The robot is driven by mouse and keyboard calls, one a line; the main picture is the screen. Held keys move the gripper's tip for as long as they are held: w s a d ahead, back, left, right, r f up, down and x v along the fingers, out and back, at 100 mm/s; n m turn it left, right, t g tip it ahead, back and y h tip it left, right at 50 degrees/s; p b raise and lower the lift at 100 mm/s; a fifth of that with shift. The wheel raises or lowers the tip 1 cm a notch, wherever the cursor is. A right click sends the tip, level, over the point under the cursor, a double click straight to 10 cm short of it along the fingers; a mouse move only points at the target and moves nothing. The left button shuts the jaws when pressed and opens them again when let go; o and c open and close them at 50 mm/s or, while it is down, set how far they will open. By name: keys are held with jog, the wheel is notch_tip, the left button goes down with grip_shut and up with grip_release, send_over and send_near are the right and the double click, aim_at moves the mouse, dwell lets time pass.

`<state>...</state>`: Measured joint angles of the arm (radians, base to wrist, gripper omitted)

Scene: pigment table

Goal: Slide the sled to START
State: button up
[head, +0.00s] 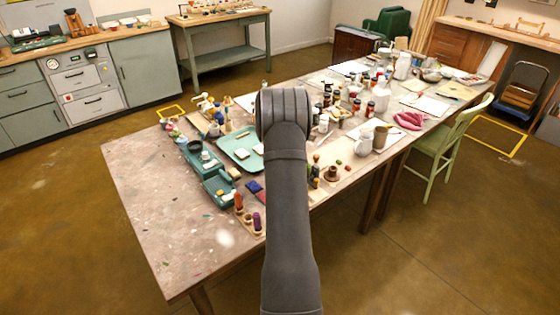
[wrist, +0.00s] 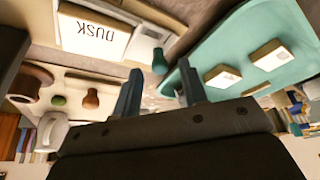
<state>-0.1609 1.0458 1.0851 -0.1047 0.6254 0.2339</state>
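My gripper (wrist: 160,72) shows in the wrist view with its two bluish-grey fingers apart and nothing visibly held between them. A small teal knob (wrist: 160,62) shows just beyond the gap between the fingertips, beside a white piece with a pale square; I cannot tell whether it belongs to the sled. A pale plate marked DUSK (wrist: 93,38) lies left of it, its lettering upside down. I see no START mark and cannot surely make out the sled. In the head view my arm hides the gripper and the table area behind it.
A teal tray (wrist: 230,40) with pale square blocks lies right of the fingers; it also shows in the head view (head: 233,142). Teal equipment (head: 218,191) stands left of my arm. Bottles and jars crowd the table's right half. The table's left end (head: 150,200) is clear.

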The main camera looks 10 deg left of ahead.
jog(key=shift+w+f, duration=0.1)
jog(key=shift+f, duration=0.1)
grip_shut()
jog(key=shift+s+d, duration=1.05)
grip_release()
